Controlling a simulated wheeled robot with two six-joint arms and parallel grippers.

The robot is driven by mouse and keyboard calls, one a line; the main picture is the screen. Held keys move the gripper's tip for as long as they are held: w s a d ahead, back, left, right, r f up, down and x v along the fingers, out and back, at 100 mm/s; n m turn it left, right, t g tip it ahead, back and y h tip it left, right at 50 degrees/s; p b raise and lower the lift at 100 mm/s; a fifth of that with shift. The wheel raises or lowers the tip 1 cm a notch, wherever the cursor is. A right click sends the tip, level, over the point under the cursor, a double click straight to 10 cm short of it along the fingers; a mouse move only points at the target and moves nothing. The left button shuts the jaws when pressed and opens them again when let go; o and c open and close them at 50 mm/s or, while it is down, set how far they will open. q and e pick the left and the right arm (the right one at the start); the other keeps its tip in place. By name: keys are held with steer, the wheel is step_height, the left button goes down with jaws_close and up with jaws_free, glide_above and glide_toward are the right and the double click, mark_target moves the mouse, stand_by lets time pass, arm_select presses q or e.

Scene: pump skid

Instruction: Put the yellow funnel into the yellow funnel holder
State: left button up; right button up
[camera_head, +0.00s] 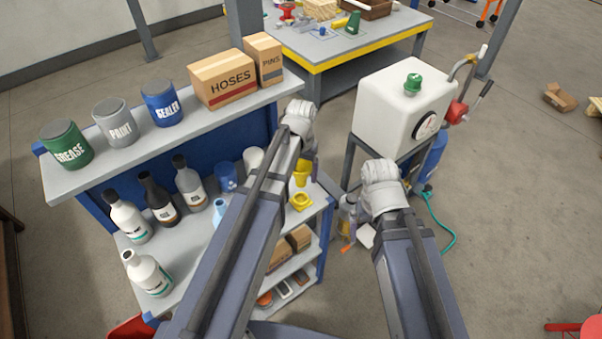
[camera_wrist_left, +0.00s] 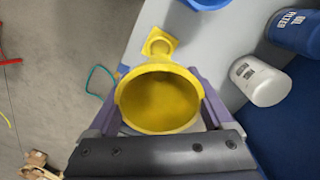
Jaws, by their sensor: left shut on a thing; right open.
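The yellow funnel (camera_head: 302,172) is held in my left gripper (camera_head: 304,165), above the right end of the cart's middle shelf. In the left wrist view the funnel (camera_wrist_left: 160,101) shows its wide round mouth, with my left gripper's fingers (camera_wrist_left: 158,100) on both sides of it. The yellow funnel holder (camera_head: 300,202) sits on that shelf near its edge, below the funnel in the head view. In the left wrist view the holder (camera_wrist_left: 159,42) appears just beyond the funnel's rim. The funnel's spout is hidden there. My right gripper (camera_head: 350,212) is open, small and partly hidden behind its wrist.
Several bottles (camera_head: 160,197) and a white can (camera_wrist_left: 260,80) stand on the middle shelf. The upper shelf (camera_head: 190,133) holds paint cans and cardboard boxes (camera_head: 222,78). A white tank (camera_head: 402,100) on a stand is at the right, with a green hose (camera_head: 441,225) below.

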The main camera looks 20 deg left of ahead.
arm_select(q)
steer(key=shift+f, duration=0.1)
steer(key=shift+f+b, duration=2.65)
steer(key=shift+s+f+b, duration=0.1)
steer(key=shift+f+b, duration=1.6)
steer(key=shift+b, duration=0.05)
steer(key=o, duration=1.3)
steer(key=shift+r, duration=0.1)
step_height(320, 180, up, 8)
steer(key=p, duration=0.8)
steer(key=shift+f, duration=0.35)
